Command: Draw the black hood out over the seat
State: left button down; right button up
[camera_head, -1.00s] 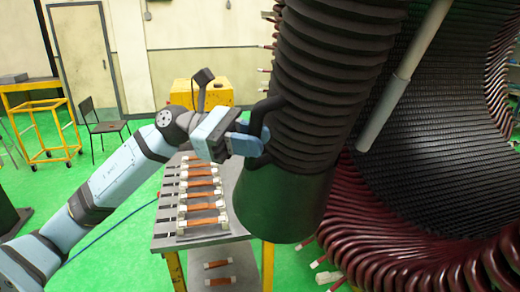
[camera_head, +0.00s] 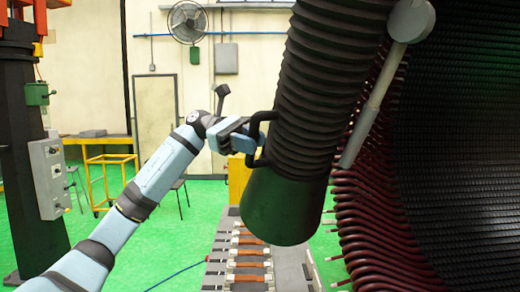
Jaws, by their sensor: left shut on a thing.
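The black hood (camera_head: 312,100) is a thick ribbed hose with a smooth, flared dark lower end (camera_head: 285,205). It hangs from the top of the view and leans a little to the lower left. A black handle (camera_head: 262,115) stands out from its left side. My left gripper (camera_head: 254,139) reaches in from the left and is shut on this handle. My right gripper is not in view. I cannot make out the seat for certain under or near the hood's end.
The stator's ribbed black bore (camera_head: 465,150) and dark red coils (camera_head: 375,225) fill the right. A grey rod (camera_head: 375,110) slants before them. A bench with copper-coloured bars (camera_head: 250,262) stands below the hood. A dark post with a control box (camera_head: 48,178) stands left.

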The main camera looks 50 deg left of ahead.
pick_arm(q)
jog(key=c, duration=1)
grip_release()
jog(key=shift+o, duration=0.2)
jog(key=shift+a, duration=0.3)
jog(key=b+v, duration=0.3)
jog(key=v, duration=1)
jog(key=shift+s, duration=0.25)
jog(key=shift+a, duration=0.1)
